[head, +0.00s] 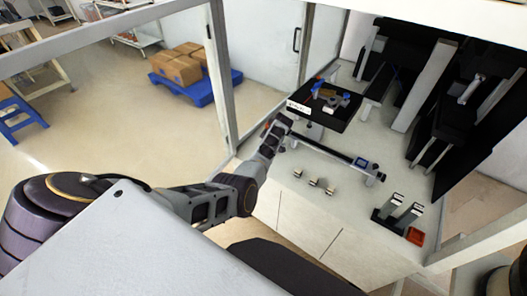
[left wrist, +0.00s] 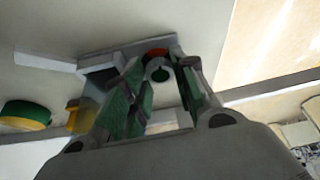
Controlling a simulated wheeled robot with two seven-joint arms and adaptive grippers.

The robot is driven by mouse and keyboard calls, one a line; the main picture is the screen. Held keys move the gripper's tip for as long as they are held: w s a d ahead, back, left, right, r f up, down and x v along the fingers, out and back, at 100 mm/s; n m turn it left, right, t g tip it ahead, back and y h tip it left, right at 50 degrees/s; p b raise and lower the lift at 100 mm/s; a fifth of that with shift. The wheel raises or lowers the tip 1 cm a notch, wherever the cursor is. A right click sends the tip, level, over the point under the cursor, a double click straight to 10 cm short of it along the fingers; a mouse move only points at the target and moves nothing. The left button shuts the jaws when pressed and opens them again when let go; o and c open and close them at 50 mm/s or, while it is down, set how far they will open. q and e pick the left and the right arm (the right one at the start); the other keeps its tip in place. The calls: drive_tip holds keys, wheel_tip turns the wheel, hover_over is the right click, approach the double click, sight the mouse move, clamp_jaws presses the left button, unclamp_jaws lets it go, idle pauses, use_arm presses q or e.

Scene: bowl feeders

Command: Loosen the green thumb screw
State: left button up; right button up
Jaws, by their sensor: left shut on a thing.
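My left gripper (head: 281,122) reaches to the near left edge of the black-topped feeder unit (head: 335,118). In the left wrist view the left gripper (left wrist: 158,72) has its two fingers closed in around a small round part, the green thumb screw (left wrist: 158,70), with a red-orange patch at its top. The fingers hide much of it, and its angle cannot be told. The screw is too small to make out in the head view. My right gripper is not in view.
A green disc with a yellow-orange rim (left wrist: 25,114) lies left of the fingers. A dark rail (head: 335,153) runs beside the feeder on the light bench. A frame post (head: 220,75) rises left of the arm.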

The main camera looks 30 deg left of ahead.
use_arm(q)
drive_tip(key=shift+a, duration=0.1)
drive_tip(key=o, duration=1)
drive_tip(key=shift+o, duration=0.2)
drive_tip(key=shift+r, duration=0.1)
drive_tip(key=v, duration=0.7)
drive_tip(key=shift+d+r, duration=0.25)
drive_tip(key=shift+r, duration=0.1)
drive_tip(key=shift+s+f, duration=0.1)
